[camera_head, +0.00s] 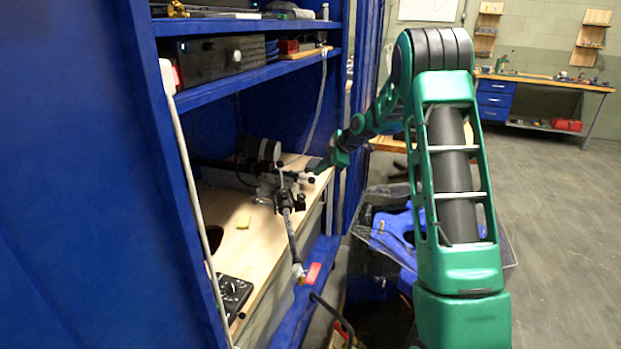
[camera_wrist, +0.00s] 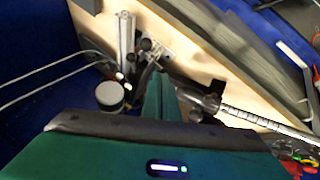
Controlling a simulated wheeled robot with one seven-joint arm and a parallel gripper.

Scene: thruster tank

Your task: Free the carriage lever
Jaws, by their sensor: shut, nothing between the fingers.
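The carriage assembly (camera_head: 268,187), a cluster of metal and black parts, sits on the wooden bench board inside the blue cabinet. In the wrist view its metal plate with dark knobs (camera_wrist: 148,46) lies just beyond my fingertips. I cannot tell for certain which part is the lever. My gripper (camera_head: 318,166) is at the right side of the assembly, small and partly blended with it. In the wrist view my gripper (camera_wrist: 159,76) has its green fingers together with nothing between them. Whether the fingertips touch the assembly is unclear.
A braided hose (camera_head: 291,240) runs from the assembly toward the bench's front edge. A shelf (camera_head: 245,76) hangs above. A clear bin (camera_head: 500,240) stands beside the cabinet.

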